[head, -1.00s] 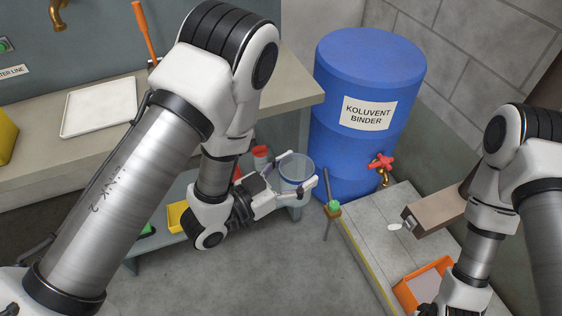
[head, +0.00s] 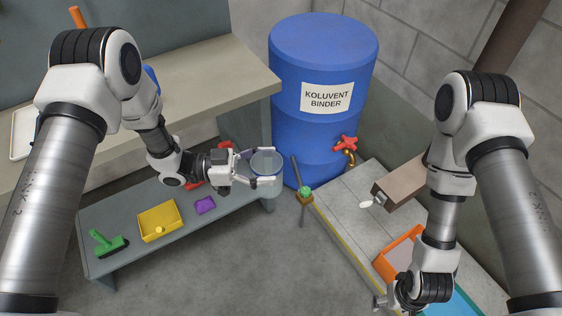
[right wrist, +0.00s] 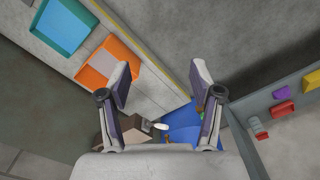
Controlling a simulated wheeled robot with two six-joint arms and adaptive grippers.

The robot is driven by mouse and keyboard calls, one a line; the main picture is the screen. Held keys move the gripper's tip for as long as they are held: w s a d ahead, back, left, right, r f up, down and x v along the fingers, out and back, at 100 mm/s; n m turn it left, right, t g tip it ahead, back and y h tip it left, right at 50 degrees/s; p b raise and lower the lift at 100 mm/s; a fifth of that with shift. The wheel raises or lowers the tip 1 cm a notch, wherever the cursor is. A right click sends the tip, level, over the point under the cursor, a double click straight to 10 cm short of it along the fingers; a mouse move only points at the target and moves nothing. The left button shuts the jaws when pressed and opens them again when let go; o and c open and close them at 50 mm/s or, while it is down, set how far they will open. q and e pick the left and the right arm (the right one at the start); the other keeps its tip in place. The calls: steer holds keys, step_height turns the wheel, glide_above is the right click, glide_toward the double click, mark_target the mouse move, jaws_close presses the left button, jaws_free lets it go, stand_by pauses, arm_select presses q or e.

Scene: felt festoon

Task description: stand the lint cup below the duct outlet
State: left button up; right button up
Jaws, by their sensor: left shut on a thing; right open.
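The clear lint cup (head: 265,163) is upright between the fingers of my left gripper (head: 262,168), which is shut on it. It is by the end of the low grey bench, in front of the blue drum; whether it touches the bench is unclear. The brown duct (head: 400,189) points left over the pale slatted platform, with a white tuft (head: 366,204) at its outlet. The cup is left of the outlet, well apart from it. My right gripper (right wrist: 161,78) is open and empty; in the head view it is low, near the trays.
The blue drum (head: 322,60) has a red-handled tap (head: 344,143). An orange tray (head: 391,246) and a teal tray (right wrist: 62,24) lie on the platform (head: 335,205). The bench holds a yellow bin (head: 160,221) and a green brush (head: 108,244).

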steer(key=o, duration=0.3)
steer(key=w+a+t+y, duration=0.1)
steer(key=w+a, duration=0.1)
steer(key=w+a+n+t+y, duration=0.1)
steer(key=w+a, duration=0.1)
steer(key=w, duration=0.1)
steer(key=w+a+n+y, duration=0.1)
steer(key=w+a, duration=0.1)
steer(key=w, duration=0.1)
steer(key=shift+w+a+t+y, duration=0.1)
steer(key=shift+a+t+y, duration=0.05)
steer(key=shift+t+y, duration=0.2)
steer(key=shift+o, duration=0.2)
steer(key=w+a+r+n+y, duration=0.9)
steer(key=w+a+r, duration=0.1)
steer(key=w+a, duration=0.2)
steer(key=w+r+n+g, duration=0.55)
steer(key=r+n, duration=0.35)
steer(key=r, duration=0.2)
steer(key=shift+t+y, duration=0.25)
steer(key=shift+t, duration=0.25)
steer(key=x, duration=1.2)
steer(key=shift+a+f, duration=0.15)
steer(key=shift+a, duration=0.15)
